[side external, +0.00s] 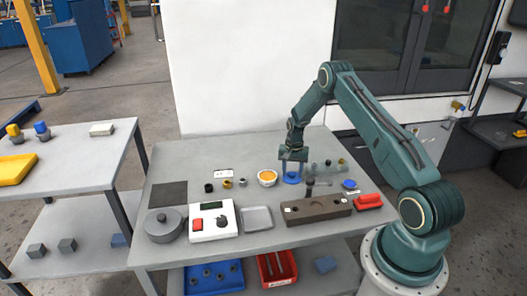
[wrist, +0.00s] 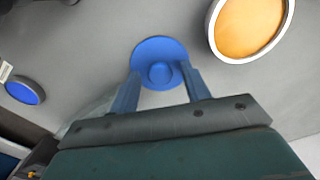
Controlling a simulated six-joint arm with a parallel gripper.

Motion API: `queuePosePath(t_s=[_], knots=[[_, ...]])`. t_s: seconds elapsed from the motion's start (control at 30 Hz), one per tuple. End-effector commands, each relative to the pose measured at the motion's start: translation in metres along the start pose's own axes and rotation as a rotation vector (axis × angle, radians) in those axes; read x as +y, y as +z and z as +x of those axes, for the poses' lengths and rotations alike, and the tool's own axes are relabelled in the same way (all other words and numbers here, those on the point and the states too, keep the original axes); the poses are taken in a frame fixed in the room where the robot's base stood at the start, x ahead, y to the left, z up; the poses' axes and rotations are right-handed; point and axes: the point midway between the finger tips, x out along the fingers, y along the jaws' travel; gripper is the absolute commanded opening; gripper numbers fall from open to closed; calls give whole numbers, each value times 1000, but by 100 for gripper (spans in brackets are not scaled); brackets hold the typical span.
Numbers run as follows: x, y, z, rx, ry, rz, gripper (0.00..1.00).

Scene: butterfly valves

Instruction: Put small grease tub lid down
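A blue round lid with a raised centre knob (wrist: 160,48) lies flat beneath my gripper (wrist: 162,72) in the wrist view. The side view shows the lid (side external: 292,180) on the grey table, below my gripper (side external: 292,173). My fingers stand on either side of the knob with gaps visible, so the gripper looks open. An uncovered white tub with orange contents (wrist: 249,27) is to the right in the wrist view; the side view shows this tub (side external: 267,177) just left of the lid. Another blue disc (side external: 349,184) is farther right, also at left in the wrist view (wrist: 22,91).
A brown block with holes (side external: 325,208) and a red item (side external: 368,202) lie at the front right. A grey tray (side external: 257,219), a white device (side external: 212,223) and a round grey pot (side external: 164,227) are left. Small dark parts (side external: 227,183) stand left of the tub.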

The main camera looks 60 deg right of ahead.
Motion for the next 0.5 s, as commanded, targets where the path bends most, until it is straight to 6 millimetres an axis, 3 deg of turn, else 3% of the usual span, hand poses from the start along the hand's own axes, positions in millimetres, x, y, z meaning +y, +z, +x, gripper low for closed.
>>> queuePosePath(t_s=[0.27, 0.5], knots=[[0, 0, -5, 1, -1, 0, 47], [0, -1, -27, 2, -1, 0, 47]])
